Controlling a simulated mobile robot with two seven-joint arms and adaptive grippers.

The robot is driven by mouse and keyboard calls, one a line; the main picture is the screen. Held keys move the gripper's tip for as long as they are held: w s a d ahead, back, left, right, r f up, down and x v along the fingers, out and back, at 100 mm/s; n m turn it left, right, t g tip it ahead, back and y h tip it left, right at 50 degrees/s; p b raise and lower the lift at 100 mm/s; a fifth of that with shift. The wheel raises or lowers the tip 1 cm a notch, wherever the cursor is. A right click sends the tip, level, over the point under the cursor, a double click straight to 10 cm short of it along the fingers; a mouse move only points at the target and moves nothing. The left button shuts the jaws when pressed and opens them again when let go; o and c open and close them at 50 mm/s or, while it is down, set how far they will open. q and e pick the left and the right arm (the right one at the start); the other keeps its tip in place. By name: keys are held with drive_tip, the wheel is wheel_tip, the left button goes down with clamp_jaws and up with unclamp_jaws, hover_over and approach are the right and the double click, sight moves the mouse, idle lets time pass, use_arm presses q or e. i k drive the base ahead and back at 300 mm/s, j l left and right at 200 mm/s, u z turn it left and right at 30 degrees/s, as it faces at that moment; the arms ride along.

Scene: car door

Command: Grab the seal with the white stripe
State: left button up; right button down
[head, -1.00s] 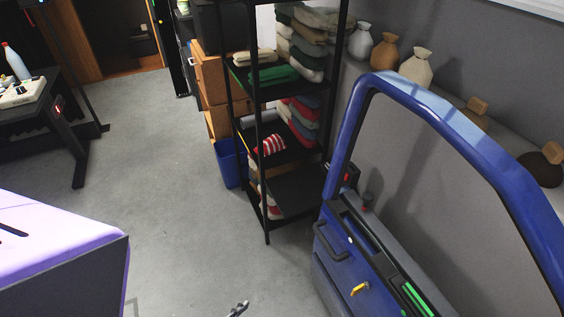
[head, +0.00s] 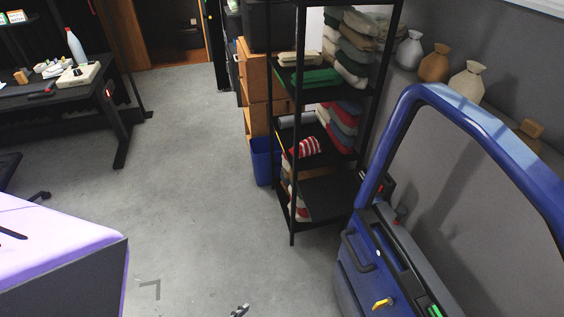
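The blue car door (head: 405,125) stands at the right, its lower part cut off by the bottom edge. A bright green strip (head: 435,311) shows on its inner panel at the bottom edge. I cannot make out a seal with a white stripe. A small grey metal tip (head: 240,310) shows at the bottom edge, well left of the door and apart from it. It looks like a fingertip of my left gripper, but too little shows to tell its opening. My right gripper is out of view.
A black shelf rack (head: 292,215) with folded cloths stands behind the door. A blue bin (head: 263,165) is beside it. Several vases (head: 436,65) stand on a ledge at the right. A black desk (head: 100,105) is at the left. The grey floor (head: 190,190) between is open.

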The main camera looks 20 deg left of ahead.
sight(358, 175)
drive_tip(key=z, duration=0.75)
drive_tip(key=j+z, duration=0.25)
drive_tip(key=z, duration=0.2)
drive_tip(key=i+j+z, duration=0.1)
drive_tip(key=j+z, duration=0.15)
drive_tip(key=z, duration=0.2)
drive_tip(key=j+z, duration=0.25)
drive_tip(key=z, duration=0.15)
drive_tip(key=k+j+z, duration=0.2)
drive_tip(key=j, duration=0.15)
drive_tip(key=j+z, duration=0.2)
drive_tip(key=j, duration=0.15)
drive_tip(key=k+j+z, duration=0.2)
drive_tip(key=j, duration=1.7)
drive_tip(key=z, duration=0.05)
